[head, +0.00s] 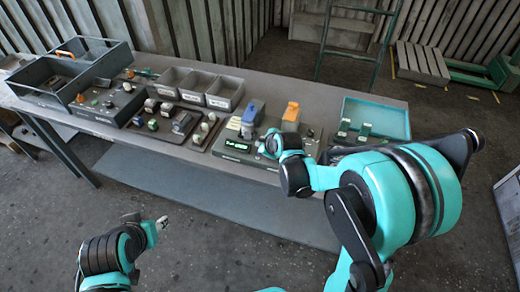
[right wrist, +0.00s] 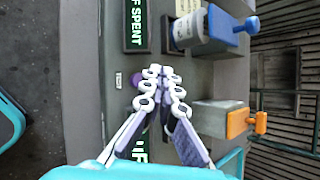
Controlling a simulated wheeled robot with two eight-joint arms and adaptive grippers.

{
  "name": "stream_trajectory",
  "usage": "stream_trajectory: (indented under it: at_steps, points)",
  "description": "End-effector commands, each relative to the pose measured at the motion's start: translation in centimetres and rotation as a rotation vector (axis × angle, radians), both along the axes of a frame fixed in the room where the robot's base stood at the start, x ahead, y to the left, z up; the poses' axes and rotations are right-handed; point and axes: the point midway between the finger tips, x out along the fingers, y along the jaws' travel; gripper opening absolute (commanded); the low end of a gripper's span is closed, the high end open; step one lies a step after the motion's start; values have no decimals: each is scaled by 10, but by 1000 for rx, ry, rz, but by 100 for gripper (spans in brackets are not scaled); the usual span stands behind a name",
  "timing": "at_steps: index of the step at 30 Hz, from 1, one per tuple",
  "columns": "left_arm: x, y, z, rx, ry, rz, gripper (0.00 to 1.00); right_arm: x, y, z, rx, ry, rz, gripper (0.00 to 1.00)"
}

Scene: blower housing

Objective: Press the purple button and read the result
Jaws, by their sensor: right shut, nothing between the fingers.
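The purple button (right wrist: 137,79) sits on the grey tester panel, just left of my right fingertips in the right wrist view. My right gripper (right wrist: 163,73) is shut and empty, its fingertips over the panel. Whether a finger touches the button I cannot tell. In the head view my right gripper (head: 272,143) is at the panel's front and hides the button. A dark display (right wrist: 137,25) shows green letters ending "F SPENT"; it also shows in the head view (head: 238,145), too small to read. My left gripper (head: 158,224) hangs low, away from the table; its jaws are unclear.
A blue-handled unit (right wrist: 212,30) and an orange-handled unit (right wrist: 220,120) stand on the panel beside the fingers. More green lettering (right wrist: 139,150) shows partly behind my finger. Grey bins (head: 225,94), a blue tray (head: 385,117) and a large dark crate (head: 38,85) are on the table.

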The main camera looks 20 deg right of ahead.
Motion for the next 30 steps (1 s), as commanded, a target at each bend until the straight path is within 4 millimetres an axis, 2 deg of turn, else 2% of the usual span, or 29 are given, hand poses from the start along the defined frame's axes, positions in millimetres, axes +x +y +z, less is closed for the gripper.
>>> stream_trajectory:
  at_steps: [1, 9, 26, 30]
  points:
    - [0, 0, 8, 0, 0, 0, 40, 0, 0, 9, 0, 0, 0, 0]
    - [0, 0, 28, 0, 0, 0, 40, 0, 0, 35, 0, 0, 0, 0]
    - [0, 0, 28, 0, 0, 0, 40, 0, 0, 36, -2, 0, 2, 0]
    - [0, 0, 25, 0, 0, 0, 40, -13, 1, 43, -83, -1, 78, 0]
